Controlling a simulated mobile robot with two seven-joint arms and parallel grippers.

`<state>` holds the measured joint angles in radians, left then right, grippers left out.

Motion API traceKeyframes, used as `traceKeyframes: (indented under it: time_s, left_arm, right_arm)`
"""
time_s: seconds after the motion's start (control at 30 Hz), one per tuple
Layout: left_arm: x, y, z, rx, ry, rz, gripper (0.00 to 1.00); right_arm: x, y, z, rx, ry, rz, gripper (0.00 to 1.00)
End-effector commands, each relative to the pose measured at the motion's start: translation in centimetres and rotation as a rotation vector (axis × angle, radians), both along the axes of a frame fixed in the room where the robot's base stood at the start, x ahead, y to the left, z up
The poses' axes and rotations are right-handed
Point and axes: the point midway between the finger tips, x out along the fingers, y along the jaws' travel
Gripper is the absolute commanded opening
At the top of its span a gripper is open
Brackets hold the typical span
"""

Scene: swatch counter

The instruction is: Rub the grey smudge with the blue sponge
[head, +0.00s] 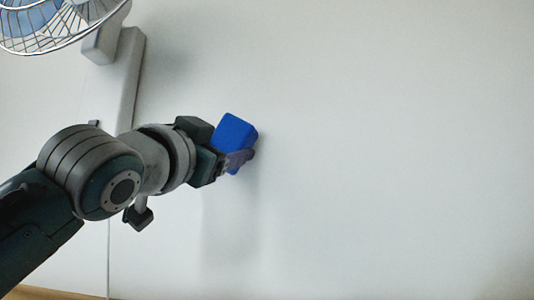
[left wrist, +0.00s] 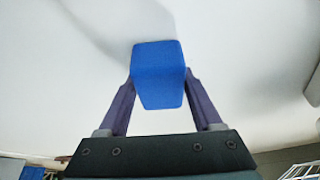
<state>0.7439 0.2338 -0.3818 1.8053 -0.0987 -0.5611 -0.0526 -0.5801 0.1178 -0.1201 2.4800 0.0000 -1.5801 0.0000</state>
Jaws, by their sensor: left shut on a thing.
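The blue sponge (head: 234,132) is a block near the middle of the head view, in front of a pale upright surface. My left gripper (head: 240,157) is shut on it. In the left wrist view the sponge (left wrist: 158,75) sits between the two purple fingers of the gripper (left wrist: 158,82), and its far end is close to the pale surface. I cannot tell whether it touches. I cannot make out the grey smudge; the soft grey patches below the sponge look like shadow. My right gripper is not in view.
A wire-caged fan (head: 50,22) on a pale grey mount (head: 130,75) is at the upper left, above my left arm. The pale surface (head: 400,150) is bare to the right. A thin brown edge (head: 50,294) runs along the lower left.

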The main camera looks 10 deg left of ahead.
Motion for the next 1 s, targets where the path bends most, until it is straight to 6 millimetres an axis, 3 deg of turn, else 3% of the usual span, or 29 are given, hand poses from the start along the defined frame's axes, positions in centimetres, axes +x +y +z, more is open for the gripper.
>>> traceKeyframes:
  time_s: [0.23,0.6,1.0]
  left_arm:
    - [0.0,0.9,0.1,0.0,-0.003,-0.003,0.05]
    - [0.3,3.9,0.1,0.0,-0.002,-0.002,0.05]
    - [0.0,4.1,0.1,0.0,-0.002,-0.002,0.05]
  right_arm:
    - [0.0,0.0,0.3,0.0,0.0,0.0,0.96]
    - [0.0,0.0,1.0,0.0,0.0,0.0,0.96]
    - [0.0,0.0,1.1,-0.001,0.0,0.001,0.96]
